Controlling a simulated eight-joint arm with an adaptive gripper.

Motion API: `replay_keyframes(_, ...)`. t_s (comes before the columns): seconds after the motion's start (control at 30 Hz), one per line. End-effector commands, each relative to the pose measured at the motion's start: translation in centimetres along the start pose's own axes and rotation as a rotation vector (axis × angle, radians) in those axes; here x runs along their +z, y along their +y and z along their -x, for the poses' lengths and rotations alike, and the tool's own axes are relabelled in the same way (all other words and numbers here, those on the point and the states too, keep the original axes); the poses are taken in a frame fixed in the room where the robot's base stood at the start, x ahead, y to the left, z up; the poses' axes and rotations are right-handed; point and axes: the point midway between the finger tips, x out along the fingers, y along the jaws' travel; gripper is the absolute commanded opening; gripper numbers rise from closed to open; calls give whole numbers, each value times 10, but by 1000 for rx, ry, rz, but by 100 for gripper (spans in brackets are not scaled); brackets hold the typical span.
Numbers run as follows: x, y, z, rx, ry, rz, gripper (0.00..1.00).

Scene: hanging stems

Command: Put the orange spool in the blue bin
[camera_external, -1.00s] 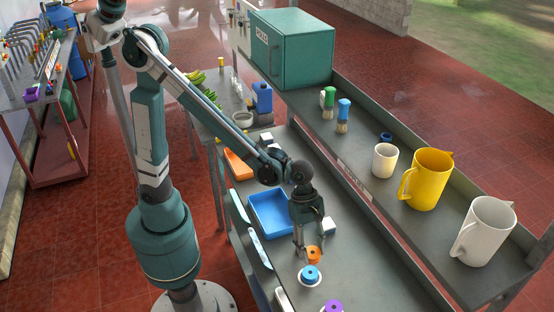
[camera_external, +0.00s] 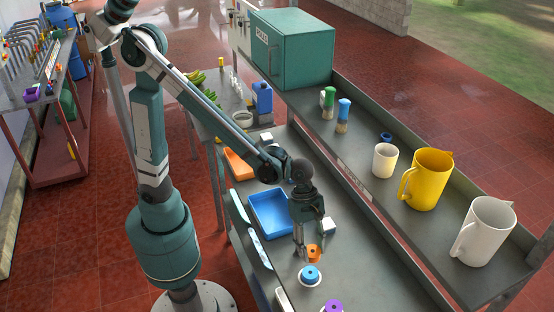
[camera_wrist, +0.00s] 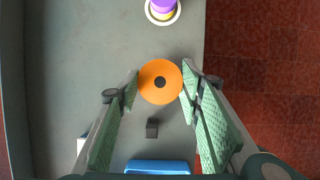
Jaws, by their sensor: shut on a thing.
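The orange spool (camera_external: 314,253) is at the fingertips of my gripper (camera_external: 307,254), low over the grey bench. In the wrist view the orange spool (camera_wrist: 160,82) shows its round face and dark centre hole between the two green-padded fingers, which are shut on it. Whether it touches the bench I cannot tell. The blue bin (camera_external: 268,212), a shallow open tray, sits on the bench to the left of my gripper and looks empty in the part I see.
An orange bin (camera_external: 239,163) lies beyond the blue bin. A raised shelf with mugs runs along the right.

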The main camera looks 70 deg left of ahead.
Motion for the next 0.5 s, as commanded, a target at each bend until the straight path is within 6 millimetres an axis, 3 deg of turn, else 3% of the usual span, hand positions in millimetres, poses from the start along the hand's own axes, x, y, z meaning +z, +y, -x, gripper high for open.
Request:
replay_keyframes(0.27, -22, 8, 8, 5, 2, 13, 24)
replay_keyframes(0.5, -62, 19, 23, 13, 6, 31, 24)
